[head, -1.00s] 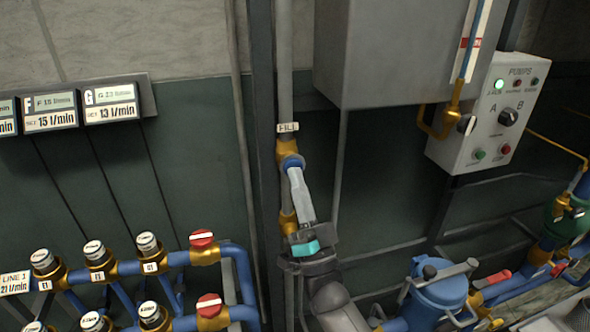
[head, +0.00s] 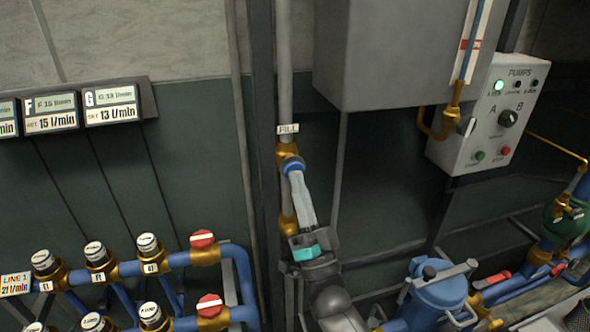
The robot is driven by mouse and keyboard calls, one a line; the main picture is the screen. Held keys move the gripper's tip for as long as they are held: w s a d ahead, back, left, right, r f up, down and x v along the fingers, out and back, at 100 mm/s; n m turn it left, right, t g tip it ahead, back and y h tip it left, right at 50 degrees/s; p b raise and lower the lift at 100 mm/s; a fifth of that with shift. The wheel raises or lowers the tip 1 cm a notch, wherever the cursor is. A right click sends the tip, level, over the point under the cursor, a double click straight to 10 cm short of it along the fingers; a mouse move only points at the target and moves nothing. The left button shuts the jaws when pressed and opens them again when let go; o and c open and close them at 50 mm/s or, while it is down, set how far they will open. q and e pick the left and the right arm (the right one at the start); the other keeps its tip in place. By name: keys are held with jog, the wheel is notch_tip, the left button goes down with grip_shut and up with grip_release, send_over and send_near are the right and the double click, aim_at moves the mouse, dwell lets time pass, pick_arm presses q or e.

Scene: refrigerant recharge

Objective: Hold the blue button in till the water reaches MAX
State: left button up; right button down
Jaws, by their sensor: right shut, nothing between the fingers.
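The blue button (head: 289,164) sits on the brass FILL valve, on the vertical grey pipe just under the FILL sign (head: 288,129). My right gripper (head: 295,176) is shut and empty. Its fingertips are at the button and partly cover it; I cannot tell how far it is pressed in. A gauge with a white strip (head: 483,22), a blue tube and a red label (head: 473,45) stands on the grey tank (head: 385,55) at upper right. Its top is cut off, and neither the water level nor a MAX mark is readable. My left gripper is not in view.
A pump panel (head: 503,120) with a lit green lamp hangs right of the tank. Brass valves with red caps (head: 203,240) are at lower left. A blue filter housing (head: 438,290) stands at lower right. The wall right of the pipe is mostly clear.

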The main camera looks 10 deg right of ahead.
jog(key=shift+s, duration=0.65)
jog(key=s+p, duration=0.3)
jog(key=s, duration=0.2)
jog(key=shift+d, duration=0.1)
